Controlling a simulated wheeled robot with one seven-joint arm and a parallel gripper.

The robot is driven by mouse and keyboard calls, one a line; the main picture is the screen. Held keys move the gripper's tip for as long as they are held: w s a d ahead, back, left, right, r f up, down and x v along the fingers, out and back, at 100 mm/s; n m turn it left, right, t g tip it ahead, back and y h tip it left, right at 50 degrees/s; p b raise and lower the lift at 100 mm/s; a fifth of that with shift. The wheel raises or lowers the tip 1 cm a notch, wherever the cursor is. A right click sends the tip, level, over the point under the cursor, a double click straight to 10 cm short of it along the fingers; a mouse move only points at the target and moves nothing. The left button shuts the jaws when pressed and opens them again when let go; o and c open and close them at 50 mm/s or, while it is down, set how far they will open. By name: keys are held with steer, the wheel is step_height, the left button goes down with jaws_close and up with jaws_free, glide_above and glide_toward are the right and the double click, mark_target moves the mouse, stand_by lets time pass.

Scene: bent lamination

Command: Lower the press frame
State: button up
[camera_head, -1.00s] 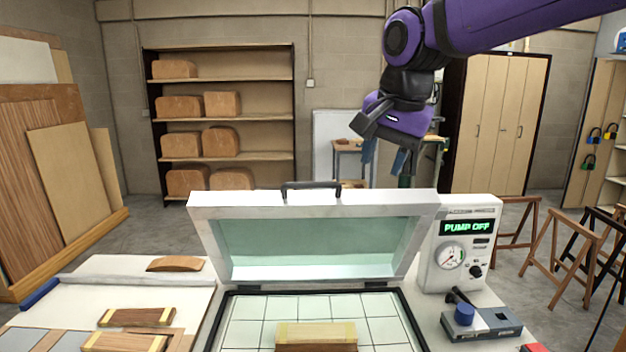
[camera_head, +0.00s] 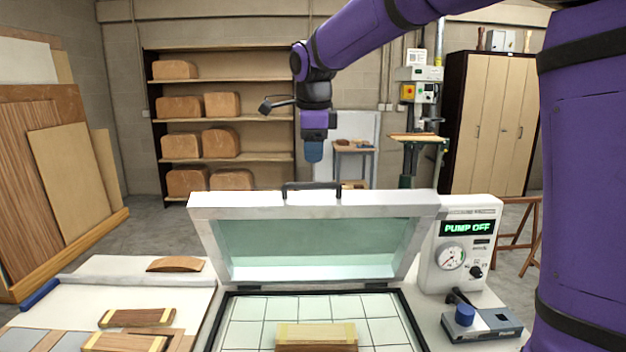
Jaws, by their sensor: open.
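The press frame (camera_head: 315,207) is white with a translucent greenish membrane (camera_head: 312,246). It stands raised, tilted up on hinges at the back of the gridded press bed. A black handle (camera_head: 311,187) is on its top edge. A wood stack with pale strips (camera_head: 316,336) sits on the press bed (camera_head: 243,318).
The pump box (camera_head: 461,246) reads "PUMP OFF" at right, with a control block (camera_head: 482,323) in front of it. Wood pieces (camera_head: 137,317) and a curved block (camera_head: 175,264) lie on the left of the table. Shelves stand behind.

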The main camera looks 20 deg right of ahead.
mark_target(313, 184)
steer(key=x, duration=0.8)
jaws_close()
